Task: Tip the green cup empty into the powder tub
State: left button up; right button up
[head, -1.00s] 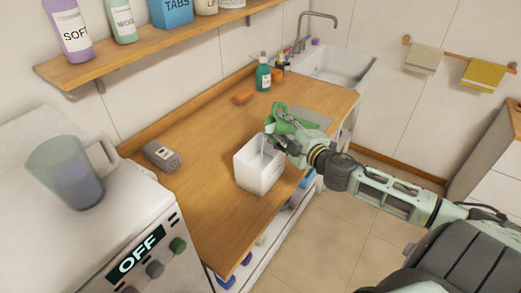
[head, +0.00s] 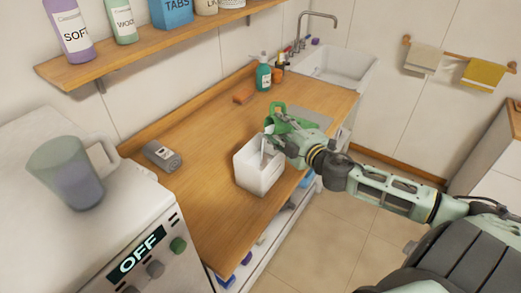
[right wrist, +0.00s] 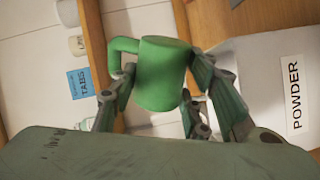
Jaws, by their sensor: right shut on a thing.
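The green cup (head: 276,116) is in my right gripper (head: 277,141), tilted on its side just above the far right rim of the powder tub. In the right wrist view the green cup (right wrist: 160,72) sits between the two fingers of the right gripper (right wrist: 160,82), its handle to the left. The powder tub (head: 262,176) is a white open box standing on the wooden counter. A pale streak shows at the tub's opening below the cup. In the right wrist view the tub (right wrist: 265,70) carries a POWDER label. The cup's inside is hidden. My left gripper is out of view.
A grey device (head: 162,156) lies on the counter at left. An orange block (head: 243,97) and a teal bottle (head: 263,78) stand farther back, before the sink (head: 338,68). A translucent jug (head: 68,172) stands on the white machine.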

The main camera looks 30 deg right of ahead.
jog(key=shift+w+a+f+n, duration=0.1)
jog(key=shift+a+f+n, duration=0.3)
jog(key=shift+a+n, duration=0.25)
dwell(0.4)
jog(key=shift+a+f+n+h+p, duration=0.15)
jog(key=shift+f+n+h+p, duration=0.15)
jog(key=shift+f+n, duration=0.35)
dwell(0.5)
jog(key=shift+a+r+n+p, duration=0.15)
jog(key=shift+r+n+p, duration=0.1)
jog(key=shift+n+p, duration=0.25)
